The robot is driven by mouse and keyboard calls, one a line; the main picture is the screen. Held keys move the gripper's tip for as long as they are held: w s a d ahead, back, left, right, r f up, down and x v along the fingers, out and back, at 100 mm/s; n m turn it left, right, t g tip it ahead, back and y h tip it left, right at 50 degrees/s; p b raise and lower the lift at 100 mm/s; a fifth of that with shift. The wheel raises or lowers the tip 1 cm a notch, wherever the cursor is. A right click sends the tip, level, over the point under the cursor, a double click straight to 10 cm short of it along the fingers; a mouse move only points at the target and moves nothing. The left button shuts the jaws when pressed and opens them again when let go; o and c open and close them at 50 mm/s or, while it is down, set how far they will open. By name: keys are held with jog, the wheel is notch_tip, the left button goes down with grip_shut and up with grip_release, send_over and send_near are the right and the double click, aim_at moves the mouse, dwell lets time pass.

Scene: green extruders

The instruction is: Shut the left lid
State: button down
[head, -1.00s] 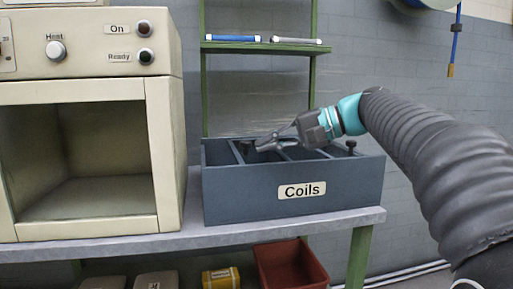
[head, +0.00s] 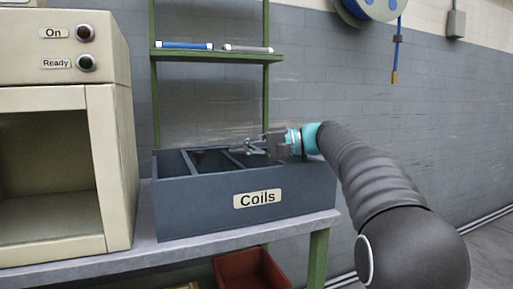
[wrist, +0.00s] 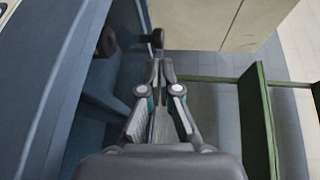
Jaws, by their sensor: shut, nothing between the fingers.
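The blue-grey box labelled Coils (head: 215,207) stands on the bench with open-topped compartments. Its left compartment (head: 171,165) looks open in the head view. I cannot clearly make out the left lid there. My gripper (head: 250,147) is over the box's middle-to-right part, reaching left, its fingers together and empty. In the wrist view my gripper (wrist: 160,72) points at a dark knob (wrist: 156,39) just beyond the fingertips; I cannot tell whether they touch. A second dark round shape (wrist: 107,42) shows beside it, against the blue box (wrist: 45,75). Which lid each belongs to is unclear.
A beige oven (head: 118,150) stands close to the left of the box. A green shelf frame (head: 216,57) rises behind it, holding a blue tube (head: 185,45) and a grey one (head: 247,48). A red bin (head: 250,270) is below the bench.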

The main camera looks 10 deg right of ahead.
aim_at(215, 165)
jog(key=shift+x, duration=3.2)
